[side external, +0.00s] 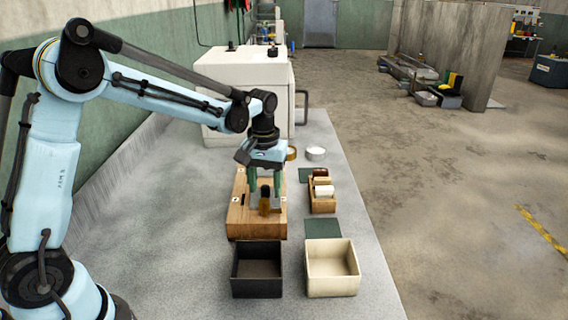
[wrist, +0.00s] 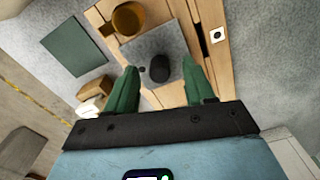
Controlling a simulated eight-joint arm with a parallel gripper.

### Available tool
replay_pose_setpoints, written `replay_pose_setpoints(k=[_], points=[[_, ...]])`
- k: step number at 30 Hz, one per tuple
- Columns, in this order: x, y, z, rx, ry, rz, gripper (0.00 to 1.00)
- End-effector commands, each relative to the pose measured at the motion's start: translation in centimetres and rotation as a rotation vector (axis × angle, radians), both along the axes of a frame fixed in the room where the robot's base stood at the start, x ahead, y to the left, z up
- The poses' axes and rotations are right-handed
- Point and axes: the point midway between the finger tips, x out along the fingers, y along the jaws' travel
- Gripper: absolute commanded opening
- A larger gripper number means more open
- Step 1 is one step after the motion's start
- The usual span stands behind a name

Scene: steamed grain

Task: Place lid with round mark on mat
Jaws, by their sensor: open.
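My gripper (side external: 265,192) is open, fingers down over the wooden block (side external: 240,222) on the grey table. In the wrist view its two green fingers (wrist: 160,66) stand on either side of a small dark rounded piece (wrist: 160,70) with a small dark knob beside it. The piece sits on a grey panel of the block; I cannot tell whether a finger touches it. No round mark is readable on it. A dark green mat (side external: 322,229) lies flat to the block's right. Another green mat (side external: 306,175) lies farther back, partly hidden by a small wooden holder (side external: 322,207).
An amber cup (wrist: 128,18) is on the block close to the dark piece. A black open box (side external: 257,283) and a cream open box (side external: 332,285) stand in front. A white round piece (side external: 316,153) and a brown ring (side external: 291,154) lie behind. A white machine (side external: 240,85) stands at the back.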

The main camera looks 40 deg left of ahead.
Motion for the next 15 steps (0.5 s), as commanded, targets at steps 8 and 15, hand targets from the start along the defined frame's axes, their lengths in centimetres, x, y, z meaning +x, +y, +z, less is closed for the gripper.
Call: replay_pose_setpoints(k=[8, 15], points=[[0.0, 0.0, -0.09, 0.0, 0.0, 0.0, 0.46], [0.0, 0.0, -0.07, 0.0, 0.0, 0.0, 0.09]])
